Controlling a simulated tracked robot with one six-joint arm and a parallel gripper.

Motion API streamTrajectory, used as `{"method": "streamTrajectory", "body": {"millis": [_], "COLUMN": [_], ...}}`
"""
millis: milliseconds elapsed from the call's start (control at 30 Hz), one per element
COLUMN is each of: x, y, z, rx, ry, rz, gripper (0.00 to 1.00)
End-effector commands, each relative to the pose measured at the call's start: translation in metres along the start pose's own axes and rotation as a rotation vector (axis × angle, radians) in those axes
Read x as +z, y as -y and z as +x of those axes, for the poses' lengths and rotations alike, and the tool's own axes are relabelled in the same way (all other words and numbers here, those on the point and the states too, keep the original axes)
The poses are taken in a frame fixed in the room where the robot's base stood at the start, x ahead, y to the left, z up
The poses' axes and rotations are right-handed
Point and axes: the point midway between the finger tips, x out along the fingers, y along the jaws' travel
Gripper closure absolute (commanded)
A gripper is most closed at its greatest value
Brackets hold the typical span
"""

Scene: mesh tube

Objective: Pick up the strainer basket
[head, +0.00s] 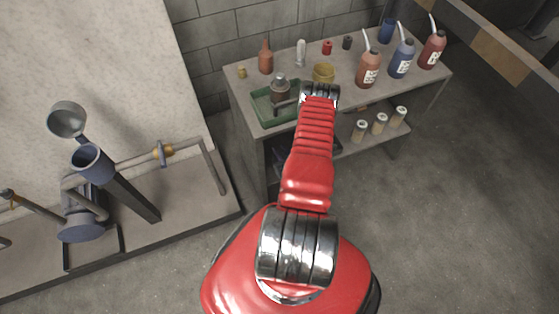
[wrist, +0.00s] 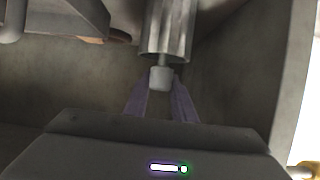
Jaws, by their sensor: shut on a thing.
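In the wrist view, the strainer basket (wrist: 167,35) shows as a grey metal cylinder with a thin stem and a small grey knob at its near end. The two purple fingers of my gripper (wrist: 161,84) are shut on that knob, one on each side. Whether the basket touches the tray, I cannot tell.
The bench (head: 345,94) also carries a yellow cup (head: 323,73), a brown bottle (head: 266,58) and several spouted bottles. Left, a blue strainer housing (head: 92,162) on pipework stands open, its round lid (head: 68,119) raised. The floor right of the bench is clear.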

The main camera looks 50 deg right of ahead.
Motion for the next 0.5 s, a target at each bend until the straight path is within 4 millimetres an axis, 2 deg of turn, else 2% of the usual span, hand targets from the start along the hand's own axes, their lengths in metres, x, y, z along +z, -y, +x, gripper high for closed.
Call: {"method": "streamTrajectory", "body": {"millis": [267,500], "x": [-0.003,-0.021], "y": [0.0,-0.001], "z": [-0.001,-0.007], "rx": [0.0,0.001], "ry": [-0.001,-0.003], "rz": [0.0,-0.001], "gripper": [1.0,1.0]}}
